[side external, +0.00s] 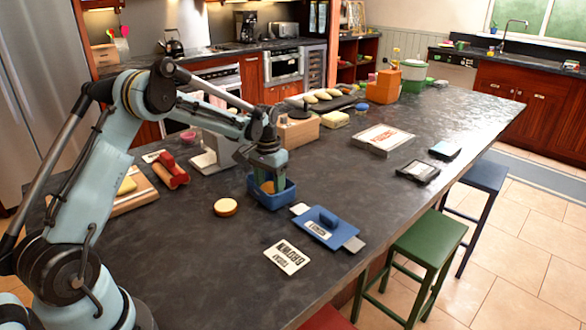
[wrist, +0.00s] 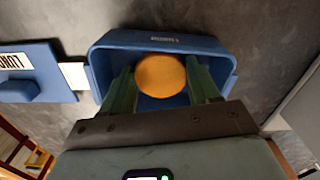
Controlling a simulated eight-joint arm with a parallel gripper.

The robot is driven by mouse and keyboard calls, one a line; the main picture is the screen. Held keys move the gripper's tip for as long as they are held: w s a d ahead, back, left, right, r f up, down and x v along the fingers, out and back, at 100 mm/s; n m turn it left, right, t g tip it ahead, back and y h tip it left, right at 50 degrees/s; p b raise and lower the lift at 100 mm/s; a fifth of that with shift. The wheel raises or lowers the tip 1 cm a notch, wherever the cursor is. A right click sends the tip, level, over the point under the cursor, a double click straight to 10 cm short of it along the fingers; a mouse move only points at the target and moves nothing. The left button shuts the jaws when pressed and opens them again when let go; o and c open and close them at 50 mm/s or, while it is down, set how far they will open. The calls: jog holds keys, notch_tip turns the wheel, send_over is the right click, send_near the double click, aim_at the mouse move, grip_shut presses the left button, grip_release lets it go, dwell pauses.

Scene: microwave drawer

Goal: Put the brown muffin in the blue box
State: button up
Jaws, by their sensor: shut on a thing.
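The blue box (side external: 271,198) stands open on the dark counter; in the wrist view its wall (wrist: 215,47) surrounds the fingertips. My gripper (side external: 268,180) reaches down into the box from above. In the wrist view my gripper (wrist: 162,82) has its two green fingers on either side of a round orange-brown muffin (wrist: 160,76) and is shut on it. The muffin (side external: 267,187) is inside the box's walls; I cannot tell whether it touches the floor of the box. The fingers hide its sides.
A card reading "TODAY BROWN" (side external: 287,257) lies in front. A round pale-topped item with a brown rim (side external: 225,207) sits left of the box. A grey stand (side external: 212,160) is behind.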

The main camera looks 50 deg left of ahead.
aim_at(270, 188)
jog(key=shift+f, duration=0.3)
jog(key=o, duration=0.8)
jog(key=shift+c, duration=0.2)
jog(key=shift+r, duration=0.15)
notch_tip(270, 188, up, 12)
jog(key=s+d+r+m+t, duration=0.1)
jog(key=s+d+r+t, duration=0.3)
jog(key=s+d, duration=0.5)
jog(key=s+d+f+m+t, duration=0.1)
jog(key=s+d+f+t, duration=0.2)
jog(key=s+d, duration=0.4)
jog(key=shift+s+d, duration=0.4)
jog(key=shift+s, duration=0.7)
